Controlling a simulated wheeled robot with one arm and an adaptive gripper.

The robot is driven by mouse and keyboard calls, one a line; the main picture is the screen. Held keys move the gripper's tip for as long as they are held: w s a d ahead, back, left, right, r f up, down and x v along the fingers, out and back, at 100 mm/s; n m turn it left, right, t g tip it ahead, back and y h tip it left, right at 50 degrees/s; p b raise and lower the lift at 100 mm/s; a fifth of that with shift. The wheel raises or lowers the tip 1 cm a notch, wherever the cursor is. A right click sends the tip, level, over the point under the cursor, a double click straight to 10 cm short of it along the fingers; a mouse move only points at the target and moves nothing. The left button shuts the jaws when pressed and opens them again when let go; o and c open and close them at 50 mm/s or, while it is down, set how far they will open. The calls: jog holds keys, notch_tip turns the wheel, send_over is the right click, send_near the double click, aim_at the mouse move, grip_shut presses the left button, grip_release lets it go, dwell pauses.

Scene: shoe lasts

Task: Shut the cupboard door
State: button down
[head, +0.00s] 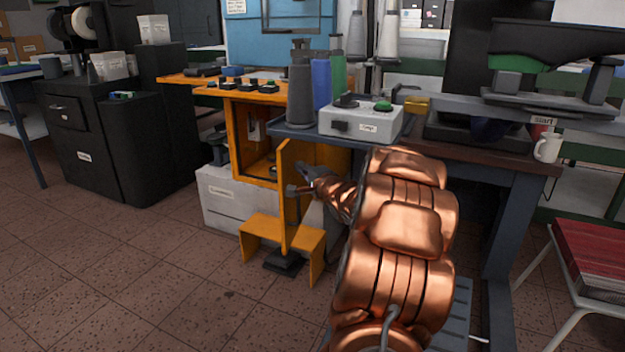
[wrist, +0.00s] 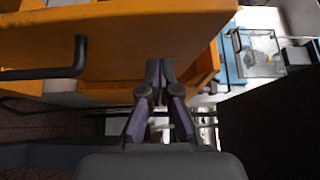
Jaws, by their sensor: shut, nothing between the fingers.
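The orange cupboard (head: 240,135) stands under the bench, its front open and a few small items inside. Its orange door (head: 285,215) stands swung out toward me, seen nearly edge-on. In the wrist view the door (wrist: 150,38) fills the upper left, with a dark bar handle (wrist: 72,62) on it. My gripper (head: 303,170) is just right of the door, partly hidden by my copper arm. In the wrist view my gripper (wrist: 159,66) has its fingers together and empty, tips close to the door's edge; I cannot tell whether they touch it.
An orange step-like stand (head: 312,243) is on the floor below the door. A white box (head: 225,203) sits behind it. Thread spools (head: 321,82) and a white control box (head: 362,122) stand above. The tiled floor at left is clear. A chair (head: 590,265) is at right.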

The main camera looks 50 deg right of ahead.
jog(key=shift+w+a+b, duration=0.2)
jog(key=shift+w+a, duration=0.1)
jog(key=shift+w, duration=0.2)
jog(key=shift+w+a+b, duration=0.2)
jog(key=shift+w+a, duration=0.05)
jog(key=shift+w, duration=0.2)
jog(key=shift+w, duration=0.1)
